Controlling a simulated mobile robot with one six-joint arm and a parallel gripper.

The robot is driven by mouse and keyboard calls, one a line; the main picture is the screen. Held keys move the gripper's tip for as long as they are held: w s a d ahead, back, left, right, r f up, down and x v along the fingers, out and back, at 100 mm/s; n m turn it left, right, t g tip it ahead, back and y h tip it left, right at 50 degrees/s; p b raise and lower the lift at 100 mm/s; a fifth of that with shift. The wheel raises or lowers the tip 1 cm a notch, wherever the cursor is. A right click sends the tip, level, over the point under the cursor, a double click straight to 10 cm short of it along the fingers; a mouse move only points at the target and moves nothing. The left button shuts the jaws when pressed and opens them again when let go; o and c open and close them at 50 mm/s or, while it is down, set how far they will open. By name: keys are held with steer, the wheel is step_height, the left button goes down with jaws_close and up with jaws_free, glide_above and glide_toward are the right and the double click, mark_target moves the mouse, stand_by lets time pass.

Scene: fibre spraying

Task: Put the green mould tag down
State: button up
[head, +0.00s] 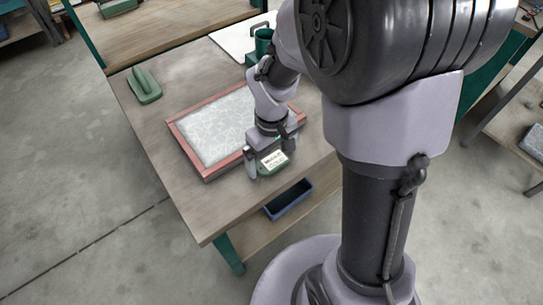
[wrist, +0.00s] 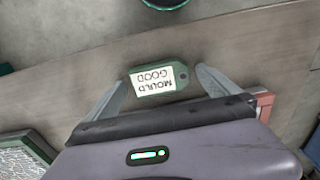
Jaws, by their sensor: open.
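The green mould tag (wrist: 179,82) has a white label with the upside-down words "MOULD GOOD" and a small hole at one end. It lies on the bench top, near the bench's front edge. My gripper (wrist: 163,79) is open, with one finger on each side of the tag. In the head view my gripper (head: 266,168) points down at the bench. A small gap shows between each finger and the tag.
The red-framed mould (head: 173,127) with a pale fibrous surface lies beside my gripper. A green hand tool (head: 145,85) lies at the bench's left. A blue bin (head: 288,200) sits below the bench top.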

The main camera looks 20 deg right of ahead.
step_height(320, 180, up, 12)
steer(key=p, duration=0.5)
step_height(320, 180, up, 5)
steer(key=m+t, duration=0.1)
steer(key=m, duration=0.1)
glide_above(271, 162)
steer(key=s, duration=0.2)
steer(key=s+a+r+m+t+y, duration=0.1)
steer(key=s+a+r+m+t, duration=0.1)
steer(key=s, duration=0.3)
steer(key=s+a+r+m+t+y, duration=0.1)
steer(key=s+r+m+t, duration=0.1)
steer(key=s+r+m, duration=0.2)
steer(key=shift+s+a+r+t+b, duration=0.2)
steer(key=shift+s+a+t+b, duration=0.25)
steer(key=shift+s, duration=0.5)
